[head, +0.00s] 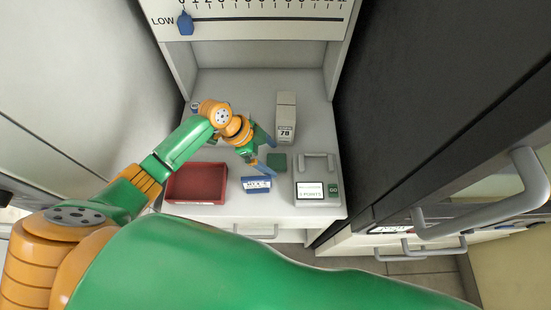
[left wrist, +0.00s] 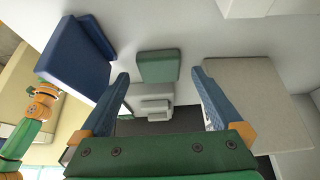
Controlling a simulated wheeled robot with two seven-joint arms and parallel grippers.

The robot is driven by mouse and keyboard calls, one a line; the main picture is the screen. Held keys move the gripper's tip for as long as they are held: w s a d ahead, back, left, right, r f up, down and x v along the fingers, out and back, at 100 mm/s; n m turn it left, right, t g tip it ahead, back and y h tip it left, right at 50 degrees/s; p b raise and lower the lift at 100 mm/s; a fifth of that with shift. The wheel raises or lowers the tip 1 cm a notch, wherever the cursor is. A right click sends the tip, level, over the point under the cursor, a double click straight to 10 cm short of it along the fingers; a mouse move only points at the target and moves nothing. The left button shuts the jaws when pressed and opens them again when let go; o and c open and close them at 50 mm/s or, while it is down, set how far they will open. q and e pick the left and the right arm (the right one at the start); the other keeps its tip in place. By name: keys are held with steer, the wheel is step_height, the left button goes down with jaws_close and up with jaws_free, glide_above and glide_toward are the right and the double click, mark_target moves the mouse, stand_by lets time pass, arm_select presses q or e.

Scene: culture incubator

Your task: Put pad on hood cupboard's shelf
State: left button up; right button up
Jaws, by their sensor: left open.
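A small green square pad (head: 277,162) lies on the white work surface under the hood, between the tall white box and the blue box. My left gripper (head: 268,154) is open, its blue fingertips just left of the pad. In the left wrist view the pad (left wrist: 157,66) shows ahead, roughly centred past the gap between the open fingers (left wrist: 165,90); nothing is held. The hood's white panel (head: 250,28) with a scale marked LOW and a blue slider is at the top. I cannot tell which part is the cupboard's shelf. My right gripper is out of view.
A white box marked 78 (head: 285,119) stands behind the pad. A blue box (head: 256,184) lies in front, a red tray (head: 173,189) to the left, a white device with a screen (head: 317,202) to the right.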

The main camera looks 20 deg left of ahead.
arm_select(q)
steer(key=shift+x, duration=0.8)
steer(key=shift+r, duration=0.15)
steer(key=c, duration=1.5)
